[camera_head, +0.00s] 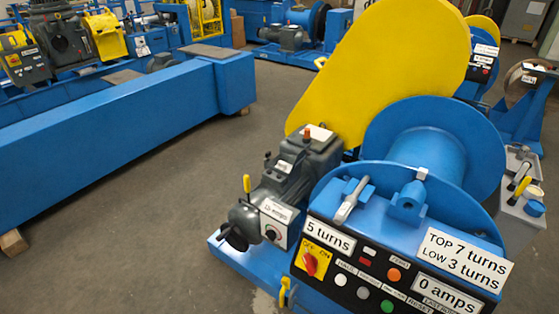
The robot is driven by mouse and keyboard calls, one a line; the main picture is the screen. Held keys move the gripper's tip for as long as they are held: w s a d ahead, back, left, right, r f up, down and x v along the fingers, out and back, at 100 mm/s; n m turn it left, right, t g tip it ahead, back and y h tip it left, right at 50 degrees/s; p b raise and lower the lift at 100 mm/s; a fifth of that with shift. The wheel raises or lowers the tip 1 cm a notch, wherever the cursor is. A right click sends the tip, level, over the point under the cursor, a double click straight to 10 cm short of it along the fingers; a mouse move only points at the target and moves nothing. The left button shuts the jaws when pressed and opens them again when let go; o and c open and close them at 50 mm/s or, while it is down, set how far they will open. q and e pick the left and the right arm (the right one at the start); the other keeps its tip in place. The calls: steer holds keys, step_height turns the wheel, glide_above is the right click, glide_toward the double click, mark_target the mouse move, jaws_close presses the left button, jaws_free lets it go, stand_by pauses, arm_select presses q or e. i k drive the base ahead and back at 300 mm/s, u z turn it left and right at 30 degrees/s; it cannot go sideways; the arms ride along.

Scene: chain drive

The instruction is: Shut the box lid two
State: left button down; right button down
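No box lid marked two can be made out in the head view. A grey motor housing with a small box (279,222) labelled "15 amps" or similar sits left of the control panel. Neither of my grippers is in view.
A winch with a blue drum (425,150), large yellow guard (375,70) and black control panel (350,283) fills the right and front. A long blue beam (110,135) runs along the left. Bare grey floor (150,220) lies between them. More machines stand behind.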

mark_target(302, 156)
steer(key=u, duration=1.3)
steer(key=i, duration=3.15)
steer(key=z, duration=2.4)
